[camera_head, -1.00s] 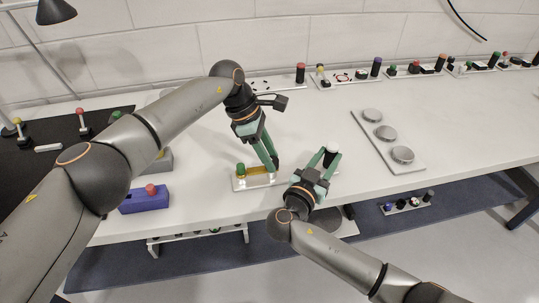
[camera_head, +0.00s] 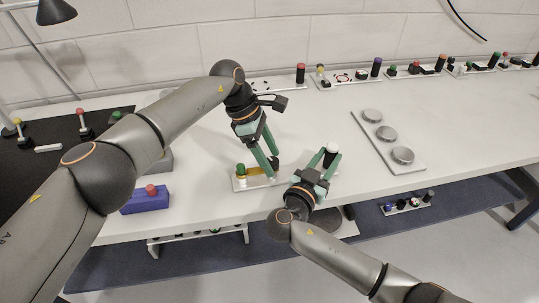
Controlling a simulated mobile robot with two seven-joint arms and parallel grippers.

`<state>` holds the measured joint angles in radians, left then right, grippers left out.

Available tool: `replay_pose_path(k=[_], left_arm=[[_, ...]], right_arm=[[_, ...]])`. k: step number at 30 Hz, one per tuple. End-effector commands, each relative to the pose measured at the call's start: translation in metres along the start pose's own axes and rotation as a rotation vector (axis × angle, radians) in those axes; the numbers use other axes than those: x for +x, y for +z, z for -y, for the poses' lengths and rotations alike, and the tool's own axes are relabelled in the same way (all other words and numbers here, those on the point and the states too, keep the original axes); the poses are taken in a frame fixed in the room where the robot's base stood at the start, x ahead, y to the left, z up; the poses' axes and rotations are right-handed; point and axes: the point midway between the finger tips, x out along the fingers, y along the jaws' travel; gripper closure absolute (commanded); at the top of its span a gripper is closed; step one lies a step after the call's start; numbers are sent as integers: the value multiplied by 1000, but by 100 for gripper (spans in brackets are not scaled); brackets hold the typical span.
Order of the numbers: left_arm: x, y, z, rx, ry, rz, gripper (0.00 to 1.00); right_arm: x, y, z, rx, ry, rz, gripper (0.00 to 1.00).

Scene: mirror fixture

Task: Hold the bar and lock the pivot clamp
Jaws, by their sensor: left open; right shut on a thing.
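A small fixture with a pale base plate (camera_head: 240,186) sits near the table's front edge. It carries a green knob (camera_head: 240,169) at its left end and a low yellow piece (camera_head: 256,171) beside it. My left gripper (camera_head: 270,169) points down at the fixture's right part, fingers slightly apart; a dark part shows by the fingertips, and I cannot tell if they touch it. My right gripper (camera_head: 331,156) is shut on a dark piece with a white rounded top (camera_head: 332,147), right of the fixture. Which part is the bar or the pivot clamp is too small to tell.
A blue block with a red knob (camera_head: 147,199) stands to the left on the table. A plate with several round discs (camera_head: 417,165) lies to the right. Several small coloured parts line the back edge.

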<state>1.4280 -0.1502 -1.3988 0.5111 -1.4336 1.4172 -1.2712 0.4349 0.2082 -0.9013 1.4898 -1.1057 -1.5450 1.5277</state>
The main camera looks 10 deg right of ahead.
Motion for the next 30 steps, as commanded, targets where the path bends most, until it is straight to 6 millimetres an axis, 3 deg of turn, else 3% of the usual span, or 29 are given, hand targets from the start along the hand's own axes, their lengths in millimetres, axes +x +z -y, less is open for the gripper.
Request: replay_pose_path(k=[8,21,30], left_arm=[[-10,0,0,1,1,0,28],[-96,0,-1,-1,4,0,28],[-120,0,0,0,0,0,28]], right_arm=[[0,0,0,-1,0,1,100],[0,0,0,-1,0,0,100],[0,0,0,-1,0,0,100]])
